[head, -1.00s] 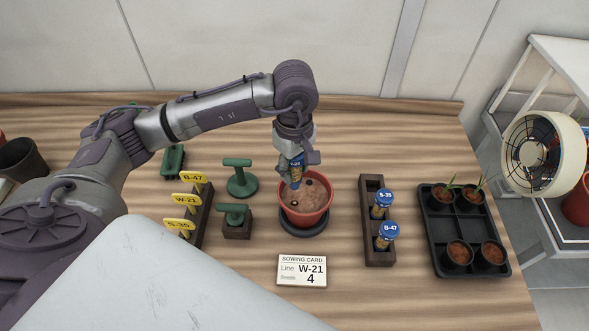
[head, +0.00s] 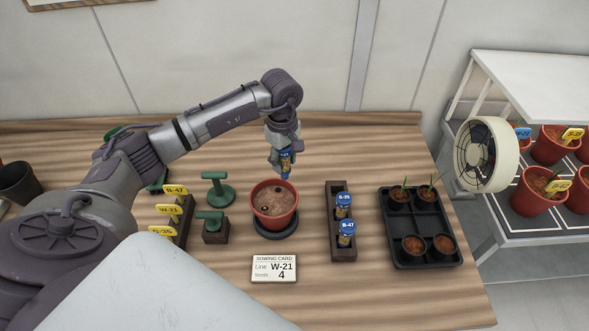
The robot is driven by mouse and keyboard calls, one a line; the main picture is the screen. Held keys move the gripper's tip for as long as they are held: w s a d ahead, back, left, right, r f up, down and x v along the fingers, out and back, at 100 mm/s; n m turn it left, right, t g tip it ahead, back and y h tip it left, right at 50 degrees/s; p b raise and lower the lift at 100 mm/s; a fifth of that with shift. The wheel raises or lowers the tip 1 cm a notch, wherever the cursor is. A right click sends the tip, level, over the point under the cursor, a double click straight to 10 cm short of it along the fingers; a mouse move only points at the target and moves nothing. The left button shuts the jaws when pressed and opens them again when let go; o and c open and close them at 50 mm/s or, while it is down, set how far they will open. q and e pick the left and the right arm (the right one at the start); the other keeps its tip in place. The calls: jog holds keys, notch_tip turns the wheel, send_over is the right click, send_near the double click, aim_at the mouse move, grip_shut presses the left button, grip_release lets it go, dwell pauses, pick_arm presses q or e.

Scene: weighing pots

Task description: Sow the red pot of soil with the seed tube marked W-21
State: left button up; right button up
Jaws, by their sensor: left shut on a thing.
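The red pot of soil (head: 274,222) stands on a dark saucer (head: 274,235) in the middle of the bench. A few dark holes show in its brown soil. My left gripper (head: 284,150) is shut on a seed tube (head: 285,165) with blue on it, above the back right rim of the pot. The tube's marking is too small to read surely. My right gripper is not in view.
A dark rack (head: 342,190) right of the pot holds tubes S-35 (head: 343,205) and B-47 (head: 347,232). Green dibber-like tools (head: 217,190) and yellow tags (head: 170,209) stand left. A black tray (head: 425,262) of small pots and a fan (head: 486,154) are right.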

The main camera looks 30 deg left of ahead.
pick_arm(q)
jog(key=shift+w+a+f, duration=0.15)
jog(key=shift+a+f, duration=0.2)
jog(key=shift+f, duration=0.1)
jog(key=f+b, duration=0.1)
jog(key=f, duration=0.1)
jog(key=f+b, duration=0.1)
jog(key=f, duration=0.1)
jog(key=f+b, duration=0.1)
jog(key=f, duration=0.1)
jog(key=shift+w+a, duration=0.1)
jog(key=shift+a, duration=0.15)
jog(key=shift+a+f+b, duration=0.1)
jog(key=shift+f+b, duration=0.3)
jog(key=shift+f, duration=0.1)
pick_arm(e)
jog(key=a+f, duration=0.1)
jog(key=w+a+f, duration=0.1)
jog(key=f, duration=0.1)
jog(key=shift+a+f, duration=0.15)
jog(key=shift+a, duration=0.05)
pick_arm(q)
jog(key=shift+f, duration=0.2)
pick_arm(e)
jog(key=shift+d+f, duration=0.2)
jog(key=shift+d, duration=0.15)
